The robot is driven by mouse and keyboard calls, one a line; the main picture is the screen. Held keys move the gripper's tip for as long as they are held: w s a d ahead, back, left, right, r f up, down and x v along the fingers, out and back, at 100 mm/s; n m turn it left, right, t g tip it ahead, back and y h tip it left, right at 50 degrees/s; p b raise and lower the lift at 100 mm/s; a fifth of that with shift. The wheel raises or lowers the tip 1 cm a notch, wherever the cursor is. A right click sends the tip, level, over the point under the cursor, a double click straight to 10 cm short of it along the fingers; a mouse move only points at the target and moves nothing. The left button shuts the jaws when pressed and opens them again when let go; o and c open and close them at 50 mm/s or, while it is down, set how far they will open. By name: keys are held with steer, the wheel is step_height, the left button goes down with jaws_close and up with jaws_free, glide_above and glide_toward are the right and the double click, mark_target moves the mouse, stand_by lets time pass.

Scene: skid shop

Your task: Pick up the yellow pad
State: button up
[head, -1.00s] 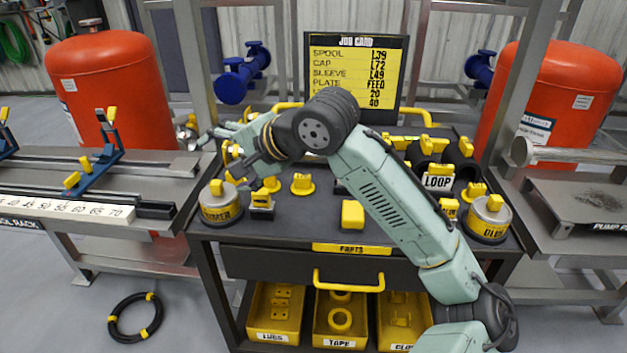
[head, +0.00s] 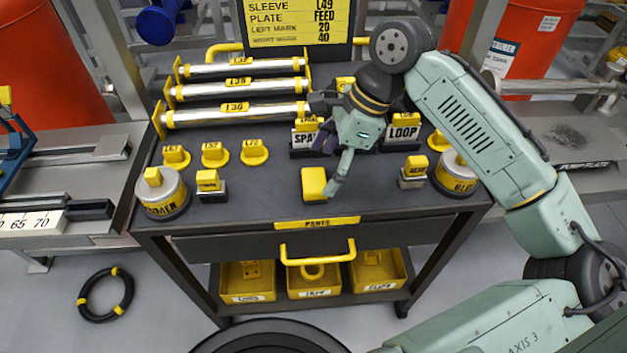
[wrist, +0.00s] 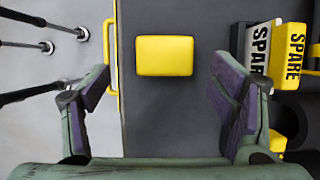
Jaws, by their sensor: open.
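The yellow pad (head: 314,184) is a small rounded block lying on the dark cart top, near its front edge above the drawer. My gripper (head: 333,170) is above the cart just behind and to the right of the pad in the head view, with one finger overlapping the pad's right side. In the wrist view the pad (wrist: 164,55) lies ahead of and between the two spread fingers, nearer the left one. My gripper (wrist: 160,95) is open and empty. The pad appears apart from both fingers.
The SPARE block (wrist: 257,50) stands on the right in the wrist view. A LOOP block (head: 403,130), capped tins (head: 163,196) and labelled yellow caps (head: 215,154) share the cart top. Silver spools (head: 236,114) lie at the back left. The drawer handle (head: 318,250) juts out in front.

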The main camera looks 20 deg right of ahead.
mark_target(315, 179)
steer(key=shift+w+p+x, duration=0.15)
steer(key=shift+p+x, duration=0.2)
steer(key=shift+x, duration=1.05)
steer(key=shift+w+p+x, duration=0.1)
steer(key=shift+p+x, duration=0.2)
steer(key=shift+x, duration=1.05)
steer(key=shift+a, duration=0.1)
steer(key=shift+c, duration=0.4)
steer(key=shift+r, duration=0.1)
steer(key=c, duration=1.2)
steer(key=shift+o, duration=0.2)
